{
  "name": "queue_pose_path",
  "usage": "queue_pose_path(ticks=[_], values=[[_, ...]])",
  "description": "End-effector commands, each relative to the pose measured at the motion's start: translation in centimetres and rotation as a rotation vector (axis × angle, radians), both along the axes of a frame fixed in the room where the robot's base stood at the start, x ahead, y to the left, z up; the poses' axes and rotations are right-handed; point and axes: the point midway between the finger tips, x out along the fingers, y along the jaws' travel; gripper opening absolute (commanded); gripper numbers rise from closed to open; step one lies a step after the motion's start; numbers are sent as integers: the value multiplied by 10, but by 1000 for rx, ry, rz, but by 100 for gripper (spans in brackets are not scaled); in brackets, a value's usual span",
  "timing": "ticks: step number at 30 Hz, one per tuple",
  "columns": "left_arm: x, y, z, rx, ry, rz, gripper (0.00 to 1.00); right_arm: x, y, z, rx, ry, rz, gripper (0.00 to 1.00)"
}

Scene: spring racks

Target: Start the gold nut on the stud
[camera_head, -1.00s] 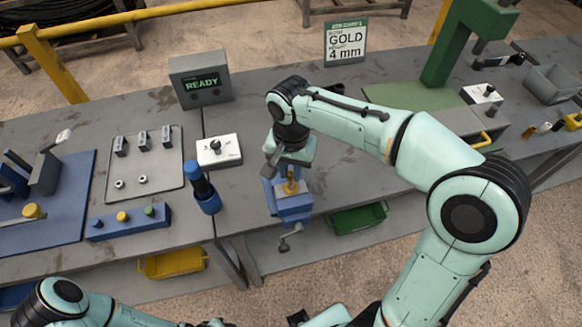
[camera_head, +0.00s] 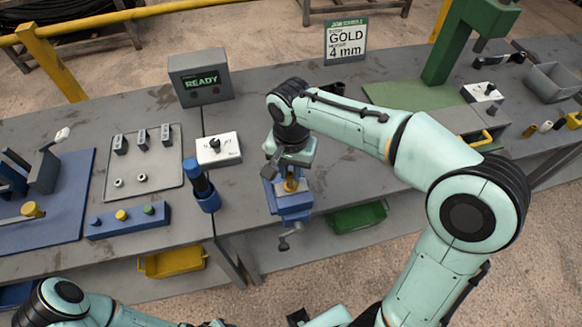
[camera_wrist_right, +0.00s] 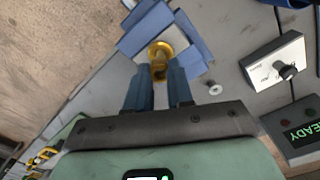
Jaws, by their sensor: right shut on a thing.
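My right gripper (camera_wrist_right: 159,80) is shut on the gold nut (camera_wrist_right: 160,50), which shows at its fingertips in the right wrist view. Below it is the blue vise (camera_wrist_right: 143,22). In the head view the right gripper (camera_head: 291,172) points down over the same vise (camera_head: 292,203), with gold (camera_head: 290,185) showing at its jaws. I cannot separate the stud from the nut, nor tell whether the threads have engaged. My left arm shows at the lower left, with its gripper out of view.
A sign (camera_head: 346,40) reads GOLD, 4 mm. A grey box (camera_head: 200,75) displays READY. A white switch box (camera_head: 219,150) and a blue upright tool (camera_head: 203,188) stand left of the vise. A crank (camera_head: 284,243) hangs at the vise front.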

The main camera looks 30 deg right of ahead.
Motion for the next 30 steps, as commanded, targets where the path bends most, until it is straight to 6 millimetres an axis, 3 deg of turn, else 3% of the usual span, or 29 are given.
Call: queue_pose_path(ticks=[19,20,22,28,29,30], values=[[-5,0,-7,0,6,0,43,0,0,-10,0,-1,0,3],[-5,0,-7,0,6,0,43,0,0,-10,0,-1,0,28],[-5,0,-7,0,6,0,43,0,0,-10,0,-1,0,51],[-5,0,-7,0,6,0,43,0,0,-10,0,-1,0,51],[-5,0,-7,0,6,0,43,0,0,-10,0,0,0,55],[-5,0,-7,0,6,0,43,0,0,-10,0,0,0,68]])
